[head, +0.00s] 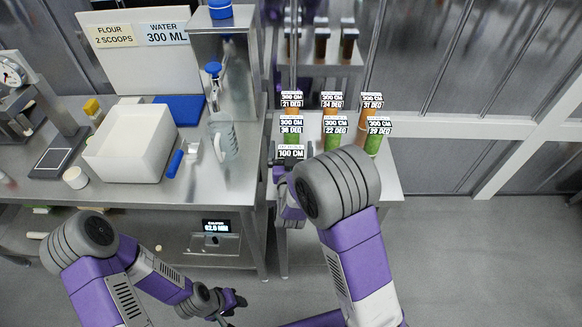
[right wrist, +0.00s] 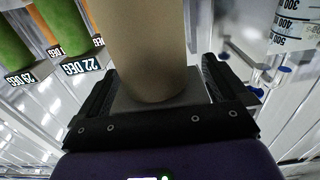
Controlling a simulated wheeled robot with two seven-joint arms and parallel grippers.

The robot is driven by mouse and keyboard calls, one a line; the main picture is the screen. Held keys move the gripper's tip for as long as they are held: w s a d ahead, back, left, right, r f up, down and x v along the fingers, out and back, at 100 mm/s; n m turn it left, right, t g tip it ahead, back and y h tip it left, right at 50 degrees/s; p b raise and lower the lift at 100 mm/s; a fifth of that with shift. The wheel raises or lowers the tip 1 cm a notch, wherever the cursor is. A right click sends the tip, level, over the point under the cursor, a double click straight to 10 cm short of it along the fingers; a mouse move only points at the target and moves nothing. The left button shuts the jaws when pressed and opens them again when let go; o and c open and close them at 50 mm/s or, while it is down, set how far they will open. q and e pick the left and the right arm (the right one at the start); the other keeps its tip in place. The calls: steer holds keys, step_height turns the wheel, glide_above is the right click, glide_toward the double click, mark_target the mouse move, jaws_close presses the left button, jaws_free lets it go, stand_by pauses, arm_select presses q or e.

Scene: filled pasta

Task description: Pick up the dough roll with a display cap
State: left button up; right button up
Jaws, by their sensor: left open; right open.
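Several dough rolls with display caps stand on the right-hand metal table: orange rolls (head: 329,113) behind and green rolls (head: 332,140) in front, with caps reading 300 CM and various degrees. A nearer cap (head: 291,152) reads 100 CM. My right gripper (head: 291,162) is at that nearer cap, its fingers on either side. In the right wrist view a plain beige roll (right wrist: 138,45) stands between the open fingers of my right gripper (right wrist: 160,92); whether they touch it I cannot tell. My left gripper (head: 234,303) is open and empty, low in front of the left bench.
The left bench (head: 240,180) holds a white tub (head: 130,150), a blue-handled scraper (head: 176,162), a clear jug (head: 223,142) and a water dispenser (head: 222,65). Green rolls (right wrist: 65,25) stand close beside the beige roll. Open floor (head: 480,255) lies at the right.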

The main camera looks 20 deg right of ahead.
steer(key=shift+c, duration=0.5)
steer(key=c, duration=1.3)
